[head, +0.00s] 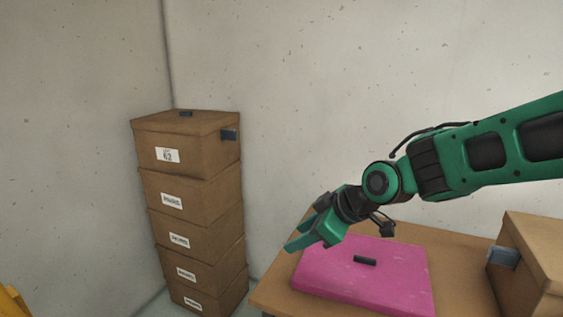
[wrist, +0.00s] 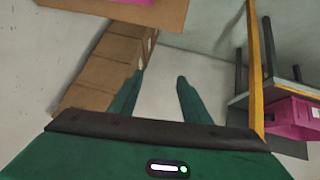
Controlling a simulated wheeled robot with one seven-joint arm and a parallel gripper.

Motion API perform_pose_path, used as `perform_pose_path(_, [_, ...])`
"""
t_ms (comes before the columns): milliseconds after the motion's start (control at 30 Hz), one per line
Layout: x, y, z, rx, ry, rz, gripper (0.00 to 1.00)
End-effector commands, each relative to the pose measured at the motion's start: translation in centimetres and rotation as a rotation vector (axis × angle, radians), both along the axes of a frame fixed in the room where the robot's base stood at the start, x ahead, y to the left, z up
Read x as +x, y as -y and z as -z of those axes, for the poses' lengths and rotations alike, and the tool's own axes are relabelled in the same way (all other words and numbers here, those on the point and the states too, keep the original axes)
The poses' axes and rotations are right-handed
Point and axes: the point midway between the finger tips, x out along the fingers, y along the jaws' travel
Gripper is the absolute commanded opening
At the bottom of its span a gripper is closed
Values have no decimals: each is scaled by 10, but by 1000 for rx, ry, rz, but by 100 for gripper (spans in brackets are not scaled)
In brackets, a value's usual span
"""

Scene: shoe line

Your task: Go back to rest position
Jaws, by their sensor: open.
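My green gripper (head: 306,241) is open and empty. In the head view it hangs over the left part of a wooden table (head: 270,290), near the pink box lid (head: 390,283) that lies there with a dark handle on it. The fingers point left and down, towards the gap between the table and the stack. In the wrist view the two green fingers (wrist: 160,82) stand apart with only floor between them.
A tall stack of brown boxes (head: 190,215) stands by the wall, left of the table. Another brown box (head: 530,265) stands at the table's right. The wrist view shows a yellow post (wrist: 255,70) and a pink object (wrist: 290,112) at the right.

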Motion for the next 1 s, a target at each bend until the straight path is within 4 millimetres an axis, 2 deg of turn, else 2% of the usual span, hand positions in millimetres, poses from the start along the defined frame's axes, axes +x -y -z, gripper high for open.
perform_pose_path(33, [-1, 34, 4, -28, -40, 88, 43])
perform_pose_path(100, [-6, 79, 12, -62, -104, 213, 43])
perform_pose_path(267, [-36, 179, 25, -113, -260, 523, 43])
perform_pose_path(300, [-48, 202, 27, -120, -301, 605, 43])
perform_pose_path(367, [-68, 235, 31, -125, -365, 729, 43])
perform_pose_path(500, [-129, 302, 38, -114, -522, 1039, 43])
perform_pose_path(633, [-191, 341, 44, -80, -668, 1304, 43])
perform_pose_path(700, [-219, 353, 46, -60, -735, 1418, 43])
perform_pose_path(800, [-248, 361, 47, -34, -805, 1533, 43])
perform_pose_path(900, [-263, 364, 48, -20, -843, 1593, 43])
perform_pose_path(1000, [-267, 364, 48, -16, -854, 1610, 43])
